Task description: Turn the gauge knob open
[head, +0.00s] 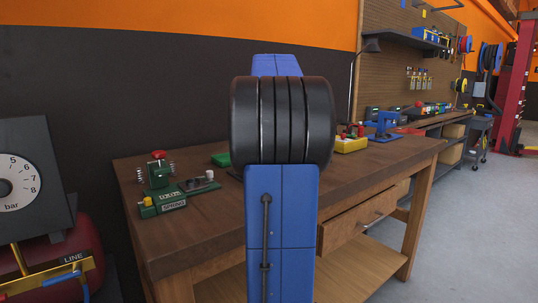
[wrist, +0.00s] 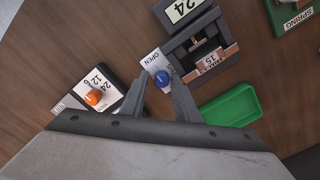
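In the wrist view a small blue knob (wrist: 162,78) sits on a white plate (wrist: 150,60) printed OPEN, beside a dark device (wrist: 205,47) with a 24 display and a tag reading 15. My gripper (wrist: 159,82) is open, its two dark fingers apart. The blue knob shows between the fingertips, with a gap on each side. I cannot tell whether the fingers are down at its height. In the head view my arm hides the gripper and the knob.
An orange knob (wrist: 92,98) on a numbered dial plate lies left of the fingers, and a green tray (wrist: 231,106) lies right. In the head view a green device (head: 160,185) stands on the wooden bench (head: 225,225). A bar gauge (head: 20,180) is at far left.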

